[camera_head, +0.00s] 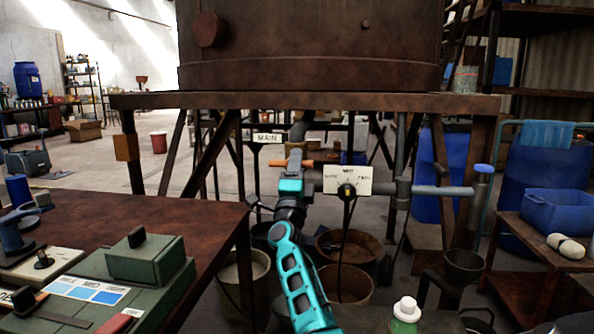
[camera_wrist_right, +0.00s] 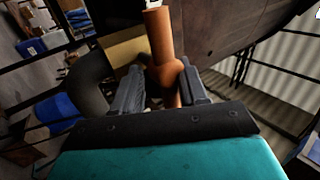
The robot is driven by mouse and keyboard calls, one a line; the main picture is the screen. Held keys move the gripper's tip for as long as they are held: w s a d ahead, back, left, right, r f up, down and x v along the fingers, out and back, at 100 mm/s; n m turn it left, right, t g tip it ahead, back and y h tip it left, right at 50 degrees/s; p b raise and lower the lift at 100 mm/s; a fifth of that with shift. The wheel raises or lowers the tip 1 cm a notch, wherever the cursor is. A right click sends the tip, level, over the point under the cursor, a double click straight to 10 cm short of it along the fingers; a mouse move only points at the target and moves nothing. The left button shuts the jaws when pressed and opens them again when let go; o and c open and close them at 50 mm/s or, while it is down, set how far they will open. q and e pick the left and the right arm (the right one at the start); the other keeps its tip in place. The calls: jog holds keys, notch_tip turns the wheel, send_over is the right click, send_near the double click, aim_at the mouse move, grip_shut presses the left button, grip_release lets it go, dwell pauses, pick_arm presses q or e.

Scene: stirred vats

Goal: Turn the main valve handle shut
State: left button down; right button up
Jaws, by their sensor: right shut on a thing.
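The main valve handle is an orange bar (camera_head: 277,162) on the pipework under the vat, just below the MAIN sign (camera_head: 268,138). In the head view it lies about level, and its middle is partly hidden by my gripper. In the right wrist view the orange handle (camera_wrist_right: 159,36) runs up between the fingers, with a thicker rounded part lower down. My right gripper (camera_head: 294,160) is shut on the handle, one dark finger on each side of it in the wrist view (camera_wrist_right: 163,82). My left gripper is not in view.
A rusty vat (camera_head: 310,40) on a steel frame stands above the valve. Buckets (camera_head: 345,284) stand below. A brown table (camera_head: 190,220) with a green box is at left.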

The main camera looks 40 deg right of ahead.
jog(key=shift+d+m+g+h, duration=0.1)
jog(key=shift+m+g+h, duration=0.2)
jog(key=shift+m+g, duration=0.15)
jog(key=o, duration=1)
jog(key=shift+s, duration=0.1)
